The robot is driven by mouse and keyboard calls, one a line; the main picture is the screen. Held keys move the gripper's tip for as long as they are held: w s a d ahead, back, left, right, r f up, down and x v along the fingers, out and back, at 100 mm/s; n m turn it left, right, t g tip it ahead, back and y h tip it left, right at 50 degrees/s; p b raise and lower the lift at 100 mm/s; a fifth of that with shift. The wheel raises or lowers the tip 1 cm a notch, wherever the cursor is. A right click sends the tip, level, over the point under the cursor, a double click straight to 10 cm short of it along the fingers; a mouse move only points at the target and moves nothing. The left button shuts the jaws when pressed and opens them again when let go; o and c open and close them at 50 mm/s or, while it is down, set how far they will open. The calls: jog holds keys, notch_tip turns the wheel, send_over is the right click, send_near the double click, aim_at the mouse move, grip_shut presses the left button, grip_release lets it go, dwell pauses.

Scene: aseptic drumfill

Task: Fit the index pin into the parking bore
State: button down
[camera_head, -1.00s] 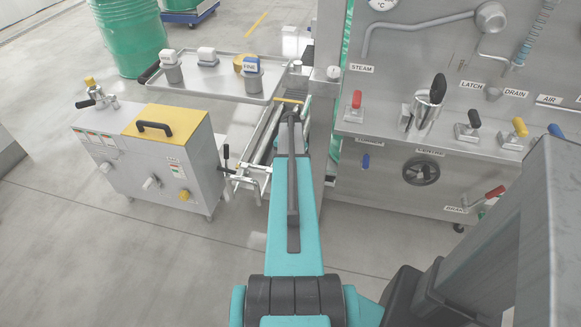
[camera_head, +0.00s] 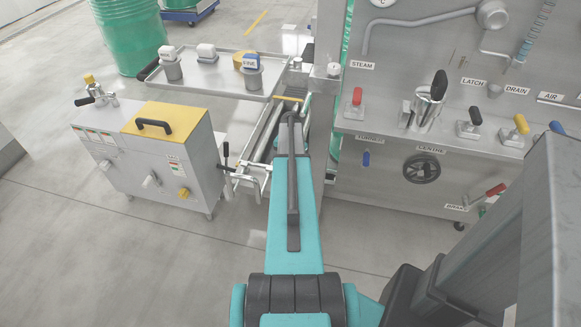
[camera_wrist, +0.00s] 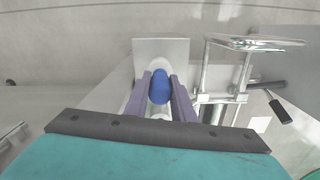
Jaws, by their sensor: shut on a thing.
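In the wrist view my gripper (camera_wrist: 160,98) has its two grey-purple fingers closed on either side of a rounded blue knob (camera_wrist: 159,87), which looks like the head of the index pin. A pale round part shows just beyond and below the knob. A flat light-grey block (camera_wrist: 161,47) lies directly behind the knob. The pin's shaft is hidden under the knob, and I cannot tell whether it sits in a bore. I cannot make out the parking bore in either view. In the head view my arm hides the gripper and the pin.
A metal bracket with a dark-handled lever (camera_wrist: 278,108) stands close right of the fingers. In the head view a cart with a yellow top (camera_head: 165,119) stands left, a tray with cups (camera_head: 215,75) behind, and a steel panel with levers (camera_head: 440,130) right. Floor at lower left is clear.

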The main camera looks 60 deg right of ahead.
jog(key=shift+f, duration=0.15)
jog(key=c, duration=1.4)
grip_release()
jog(key=shift+c, duration=0.2)
jog(key=shift+r, duration=6)
